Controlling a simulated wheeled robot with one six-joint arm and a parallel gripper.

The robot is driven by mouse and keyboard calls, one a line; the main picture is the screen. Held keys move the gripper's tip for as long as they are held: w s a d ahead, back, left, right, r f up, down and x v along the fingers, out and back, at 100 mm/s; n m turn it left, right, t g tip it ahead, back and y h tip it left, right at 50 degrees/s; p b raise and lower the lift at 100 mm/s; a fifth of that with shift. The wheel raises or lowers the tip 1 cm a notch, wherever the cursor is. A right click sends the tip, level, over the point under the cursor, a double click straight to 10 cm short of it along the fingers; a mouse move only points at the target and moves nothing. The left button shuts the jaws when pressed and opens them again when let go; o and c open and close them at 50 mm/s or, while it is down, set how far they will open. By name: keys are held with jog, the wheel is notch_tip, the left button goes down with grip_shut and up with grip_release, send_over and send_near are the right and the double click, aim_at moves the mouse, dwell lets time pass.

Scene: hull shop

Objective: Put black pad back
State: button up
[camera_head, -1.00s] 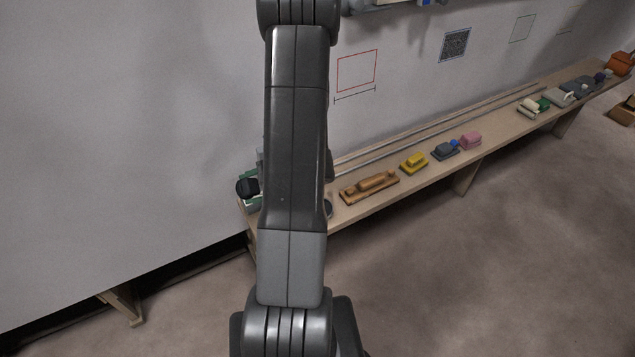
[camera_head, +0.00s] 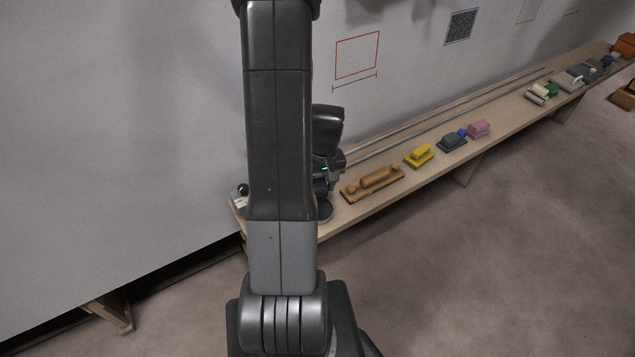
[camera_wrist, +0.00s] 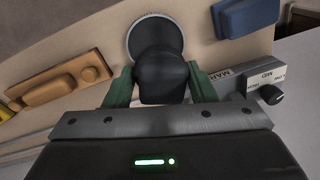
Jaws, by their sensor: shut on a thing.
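The black pad (camera_wrist: 160,75), a dark rounded piece with a narrower neck, sits between the two green fingers of my gripper (camera_wrist: 160,92) in the wrist view. My gripper is shut on it. Just beyond it lies a round dark disc with a pale grey rim (camera_wrist: 144,21) on the bench. The black pad covers much of the disc, and I cannot tell whether they touch. In the head view my gripper (camera_head: 325,184) is low over the bench's near left end, above the disc (camera_head: 325,213), partly hidden by my arm.
A brown wooden block (camera_head: 372,185) lies close right of the disc on the bench (camera_head: 350,214). A yellow block (camera_head: 419,156) and several others follow. A blue block (camera_wrist: 245,14) and a lettered block with a black knob (camera_wrist: 270,94) are on the disc's other side. The wall is close behind.

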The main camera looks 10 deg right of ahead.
jog(key=shift+s+f+b, duration=0.1)
jog(key=shift+f+b, duration=2.05)
jog(key=shift+f, duration=1.2)
jog(key=shift+f+b, duration=0.5)
jog(key=shift+f, duration=0.05)
jog(key=o, duration=1)
jog(key=shift+a, duration=0.1)
jog(key=shift+r, duration=0.1)
jog(key=shift+r, duration=0.2)
jog(key=r, duration=0.4)
jog(key=r+p, duration=0.1)
jog(key=r, duration=0.4)
jog(key=d+r+p, duration=0.1)
jog(key=r, duration=0.3)
jog(key=shift+r, duration=0.15)
